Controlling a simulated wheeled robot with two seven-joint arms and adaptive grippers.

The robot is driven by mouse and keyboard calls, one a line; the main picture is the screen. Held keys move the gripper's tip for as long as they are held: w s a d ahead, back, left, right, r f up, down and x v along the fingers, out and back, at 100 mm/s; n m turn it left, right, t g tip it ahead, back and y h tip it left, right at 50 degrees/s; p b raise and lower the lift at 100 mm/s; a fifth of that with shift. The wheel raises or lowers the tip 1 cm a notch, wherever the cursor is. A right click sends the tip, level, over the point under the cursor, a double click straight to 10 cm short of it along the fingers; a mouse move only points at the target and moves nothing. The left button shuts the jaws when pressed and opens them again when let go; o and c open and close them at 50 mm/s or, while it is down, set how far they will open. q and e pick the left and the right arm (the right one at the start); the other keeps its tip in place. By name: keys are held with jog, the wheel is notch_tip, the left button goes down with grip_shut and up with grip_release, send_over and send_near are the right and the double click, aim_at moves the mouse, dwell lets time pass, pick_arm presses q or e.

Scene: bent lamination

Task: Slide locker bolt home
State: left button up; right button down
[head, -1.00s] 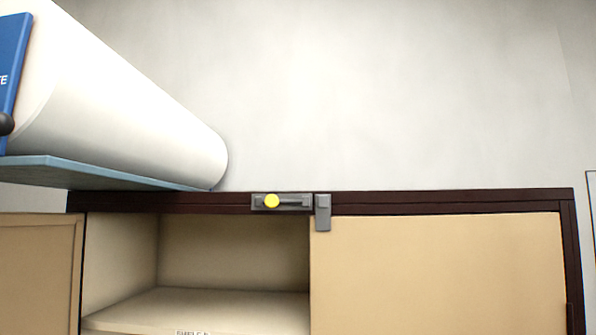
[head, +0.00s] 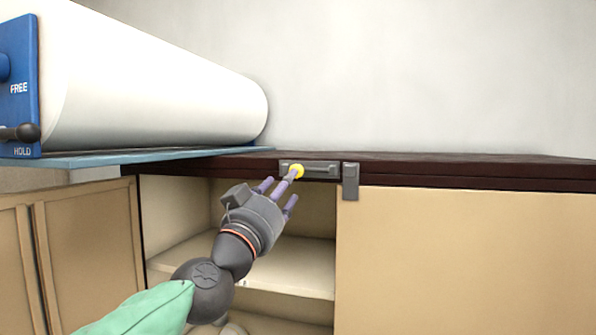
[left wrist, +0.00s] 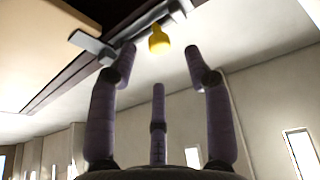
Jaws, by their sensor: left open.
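The locker bolt is a grey metal slide (head: 320,168) on the dark top rail of the cabinet, with a yellow knob (head: 297,171) at its left end. A grey catch (head: 350,181) sits just right of the slide, at the top left corner of the closed right door (head: 460,255). My left gripper (head: 281,187) reaches up from below, its purple fingers open around or just short of the knob. In the left wrist view the knob (left wrist: 159,40) stands beyond the fingertips, between the two outer fingers, with no clear contact. My right gripper is not in view.
The left door (head: 85,250) stands open, showing a shelf (head: 290,273) inside. A large white roll (head: 150,85) with a blue end plate (head: 20,90) lies on a blue board (head: 100,160) at the upper left. The space before the right door is clear.

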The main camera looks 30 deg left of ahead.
pick_arm(q)
jog(key=x, duration=0.7)
jog(key=shift+w+d+r, duration=0.1)
jog(key=shift+w+d, duration=0.05)
jog(key=shift+w, duration=0.1)
grip_shut()
